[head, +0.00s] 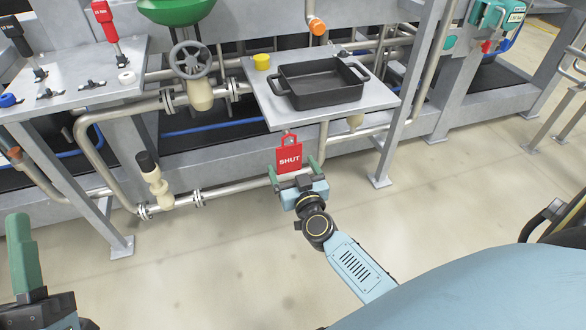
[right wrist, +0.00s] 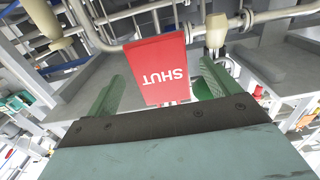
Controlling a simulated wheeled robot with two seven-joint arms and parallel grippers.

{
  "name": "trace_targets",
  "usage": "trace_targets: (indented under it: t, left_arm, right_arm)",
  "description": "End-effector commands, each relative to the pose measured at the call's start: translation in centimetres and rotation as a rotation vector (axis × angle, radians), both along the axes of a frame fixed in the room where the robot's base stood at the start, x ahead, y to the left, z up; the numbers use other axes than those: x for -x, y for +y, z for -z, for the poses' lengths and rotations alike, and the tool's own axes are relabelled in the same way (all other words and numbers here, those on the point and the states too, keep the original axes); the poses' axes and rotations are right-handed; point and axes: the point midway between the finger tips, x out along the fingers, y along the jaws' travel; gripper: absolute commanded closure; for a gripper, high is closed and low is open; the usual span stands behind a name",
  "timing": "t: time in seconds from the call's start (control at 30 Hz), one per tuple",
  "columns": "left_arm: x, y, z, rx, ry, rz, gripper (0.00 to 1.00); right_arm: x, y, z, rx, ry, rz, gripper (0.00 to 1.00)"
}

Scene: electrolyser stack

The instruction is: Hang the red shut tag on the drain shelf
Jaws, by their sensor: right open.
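The red shut tag (head: 289,158) hangs upright at the front edge of the drain shelf (head: 270,103), its looped top up against the edge. Whatever holds the loop is too small to make out. My right gripper (head: 295,172) is open just below and in front of the tag, one finger to each side. In the right wrist view the tag (right wrist: 165,68) lies between the spread fingers, with gaps at both sides. My left gripper (head: 22,255) shows only partly at the left edge, with one green finger visible.
A black tray (head: 318,99) and a yellow cup (head: 261,62) stand on the shelf. A pipe (head: 240,190) runs low behind the tag. The floor in front is clear.

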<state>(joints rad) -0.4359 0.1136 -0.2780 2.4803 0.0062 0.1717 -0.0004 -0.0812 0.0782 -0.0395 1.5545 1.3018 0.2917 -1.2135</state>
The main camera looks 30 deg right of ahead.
Motion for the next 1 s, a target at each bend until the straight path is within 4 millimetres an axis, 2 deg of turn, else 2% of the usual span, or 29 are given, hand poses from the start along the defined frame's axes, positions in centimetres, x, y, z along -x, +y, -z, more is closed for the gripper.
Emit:
trace_targets:
  t: [0.23,0.47,0.7,1.0]
  left_arm:
    - [-0.1,0.0,0.0,-0.005,0.015,0.000,0.64]
    - [-1.2,-0.3,1.6,-0.059,0.196,0.000,0.64]
    - [-2.5,0.1,5.6,-0.138,0.448,-0.016,0.64]
    - [-2.5,0.9,10.0,-0.213,0.702,-0.035,0.64]
  right_arm:
    - [0.6,0.2,0.0,0.001,0.002,-0.001,0.12]
    - [4.5,1.0,-0.1,0.002,0.006,-0.001,0.12]
    - [8.4,2.0,-0.1,0.001,0.004,-0.002,0.12]
    - [12.0,2.9,0.0,0.001,0.002,0.000,0.12]
